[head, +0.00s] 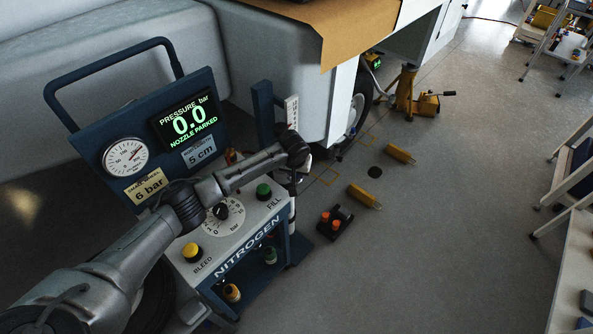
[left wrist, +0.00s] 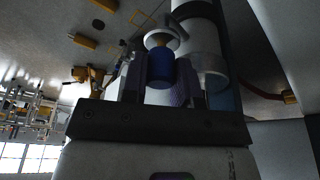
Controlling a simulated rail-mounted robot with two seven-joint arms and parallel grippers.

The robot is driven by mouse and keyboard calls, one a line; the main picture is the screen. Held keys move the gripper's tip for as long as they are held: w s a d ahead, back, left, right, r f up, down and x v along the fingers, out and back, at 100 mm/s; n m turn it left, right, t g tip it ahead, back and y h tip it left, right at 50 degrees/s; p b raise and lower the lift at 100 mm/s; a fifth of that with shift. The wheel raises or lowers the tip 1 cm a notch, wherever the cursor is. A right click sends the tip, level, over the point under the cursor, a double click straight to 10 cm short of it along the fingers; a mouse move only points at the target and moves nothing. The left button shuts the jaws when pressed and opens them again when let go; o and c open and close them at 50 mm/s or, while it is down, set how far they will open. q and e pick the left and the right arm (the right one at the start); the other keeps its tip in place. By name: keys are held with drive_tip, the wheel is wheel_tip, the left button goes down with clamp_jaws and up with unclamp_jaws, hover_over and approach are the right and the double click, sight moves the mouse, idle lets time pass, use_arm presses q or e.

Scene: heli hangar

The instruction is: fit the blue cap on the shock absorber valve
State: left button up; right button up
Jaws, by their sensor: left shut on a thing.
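The blue cap (left wrist: 160,68) is between the fingers of my left gripper (left wrist: 162,88) in the left wrist view, and the gripper is shut on it. A thick white cylinder, apparently the shock absorber (left wrist: 202,42), stands close beside the cap. In the head view my left arm reaches over the cart to the landing gear, and its wrist hides the fingers and cap. My right gripper is not in view.
The nitrogen cart (head: 232,235) with its display (head: 188,120) reading 0.0 bar, nozzle parked, stands under my left arm. A wheel (head: 361,102) and a yellow jack (head: 405,92) are beyond.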

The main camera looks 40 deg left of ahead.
use_arm(q)
drive_tip(key=shift+f, duration=0.6)
drive_tip(key=o, duration=0.6)
drive_tip(key=p+v, duration=0.2)
drive_tip(key=p, duration=0.1)
drive_tip(key=shift+r, duration=0.25)
drive_tip(key=p+v, duration=0.4)
drive_tip(key=p, duration=0.2)
drive_tip(key=shift+f, duration=0.1)
drive_tip(key=p+v, duration=0.4)
drive_tip(key=p, duration=0.2)
drive_tip(key=shift+s+r+p, duration=0.15)
drive_tip(key=shift+r+p, duration=0.25)
drive_tip(key=shift+d, duration=0.1)
idle(0.5)
